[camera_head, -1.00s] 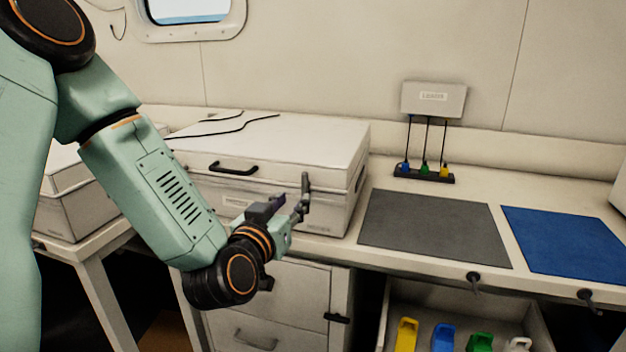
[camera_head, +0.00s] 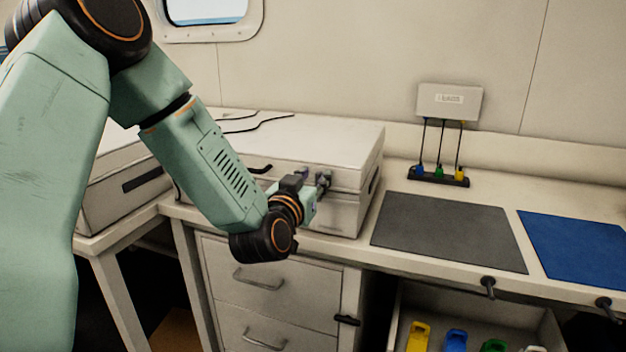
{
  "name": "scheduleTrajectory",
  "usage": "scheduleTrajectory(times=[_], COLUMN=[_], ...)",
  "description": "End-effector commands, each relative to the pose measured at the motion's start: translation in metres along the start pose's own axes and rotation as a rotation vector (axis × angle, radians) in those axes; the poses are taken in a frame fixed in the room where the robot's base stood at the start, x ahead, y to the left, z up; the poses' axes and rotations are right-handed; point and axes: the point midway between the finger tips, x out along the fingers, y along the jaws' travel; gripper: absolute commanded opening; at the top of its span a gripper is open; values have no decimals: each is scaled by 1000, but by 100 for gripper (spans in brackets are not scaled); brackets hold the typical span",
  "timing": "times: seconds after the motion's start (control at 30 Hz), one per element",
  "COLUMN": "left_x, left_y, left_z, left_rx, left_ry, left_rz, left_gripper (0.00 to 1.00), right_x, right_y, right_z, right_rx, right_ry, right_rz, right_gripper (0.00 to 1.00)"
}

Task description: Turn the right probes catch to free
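A pale lidded case (camera_head: 300,140) stands on the bench with its lid down. A black handle (camera_head: 262,169) shows on its front, partly behind my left arm. My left gripper (camera_head: 322,182) is up against the right part of the case's front, near the lid seam. Its fingers are small and dark there, so I cannot tell whether they are open, shut or touching. No catch on the case can be made out; the gripper covers that part of the front. My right gripper is not in view.
A grey mat (camera_head: 450,232) and a blue mat (camera_head: 580,247) lie right of the case. Behind them is a rack (camera_head: 438,176) with coloured plugs. Drawers (camera_head: 262,283) with a black latch (camera_head: 347,320) are below. An open drawer (camera_head: 400,305) holds coloured tags.

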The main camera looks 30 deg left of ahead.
Motion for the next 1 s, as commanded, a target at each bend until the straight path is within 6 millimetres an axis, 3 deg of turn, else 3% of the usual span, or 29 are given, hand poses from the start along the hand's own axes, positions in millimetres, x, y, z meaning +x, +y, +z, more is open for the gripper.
scheduleTrajectory(times=[0.17, 0.57, 1.0], left_x=[0, 0, 0], left_y=[1, 1, 0], left_z=[0, 0, 0], left_rx=[1, 0, -15], left_ry=[0, -1, -1], left_rz=[1, -1, 0], left_gripper=[35, 1, 0], right_x=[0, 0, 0], right_y=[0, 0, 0], right_z=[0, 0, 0], right_rx=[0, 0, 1], right_ry=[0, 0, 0], right_rz=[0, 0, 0], right_gripper=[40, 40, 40])
